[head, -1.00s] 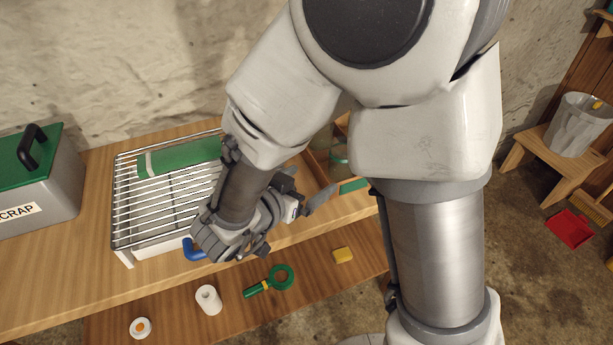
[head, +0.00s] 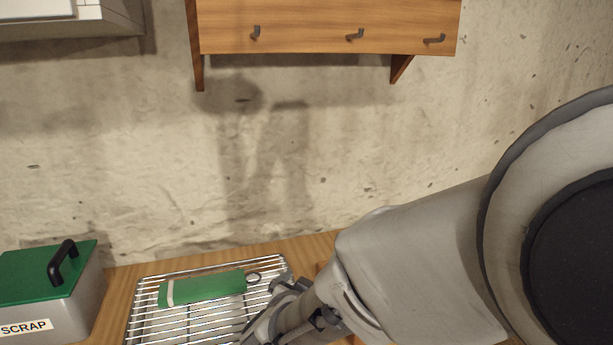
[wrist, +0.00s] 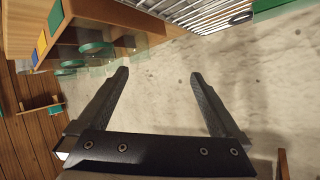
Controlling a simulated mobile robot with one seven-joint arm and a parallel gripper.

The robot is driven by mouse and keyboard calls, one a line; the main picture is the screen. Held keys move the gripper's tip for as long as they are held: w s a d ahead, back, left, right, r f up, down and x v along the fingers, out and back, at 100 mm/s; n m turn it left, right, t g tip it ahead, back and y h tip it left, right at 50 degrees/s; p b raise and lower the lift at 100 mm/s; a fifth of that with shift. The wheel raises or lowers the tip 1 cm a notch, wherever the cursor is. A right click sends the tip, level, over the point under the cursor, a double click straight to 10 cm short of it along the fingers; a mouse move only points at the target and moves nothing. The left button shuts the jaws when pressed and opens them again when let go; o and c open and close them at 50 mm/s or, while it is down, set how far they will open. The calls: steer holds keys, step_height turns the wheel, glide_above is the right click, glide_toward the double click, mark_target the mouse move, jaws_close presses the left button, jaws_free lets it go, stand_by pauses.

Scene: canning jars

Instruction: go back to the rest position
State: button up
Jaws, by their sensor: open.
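My gripper (wrist: 162,95) shows in the wrist view with its two dark fingers spread apart and nothing between them. It faces the bare concrete wall. In the head view my forearm reaches down from the right to the right front of the wire rack (head: 136,312), and the fingertips there are cut off or hidden.
A grey scrap box (head: 70,310) with a green lid stands left of the rack. A wooden shelf (head: 320,22) with hooks hangs on the wall.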

steer(key=s+r+n+g+y, duration=0.1)
steer(key=s+r+n+y, duration=0.35)
steer(key=r+y, duration=0.2)
steer(key=s+d+n+g+h, duration=0.2)
steer(key=s+d+g+h, duration=0.25)
steer(key=s+d, duration=0.85)
step_height(320, 180, up, 14)
steer(key=s+g+p, duration=0.1)
steer(key=s+p, duration=0.1)
steer(key=p, duration=1.1)
steer(key=shift+s+d+f+y+p, duration=0.15)
steer(key=shift+s+d+y+p, duration=0.1)
steer(key=shift+y+p, duration=0.05)
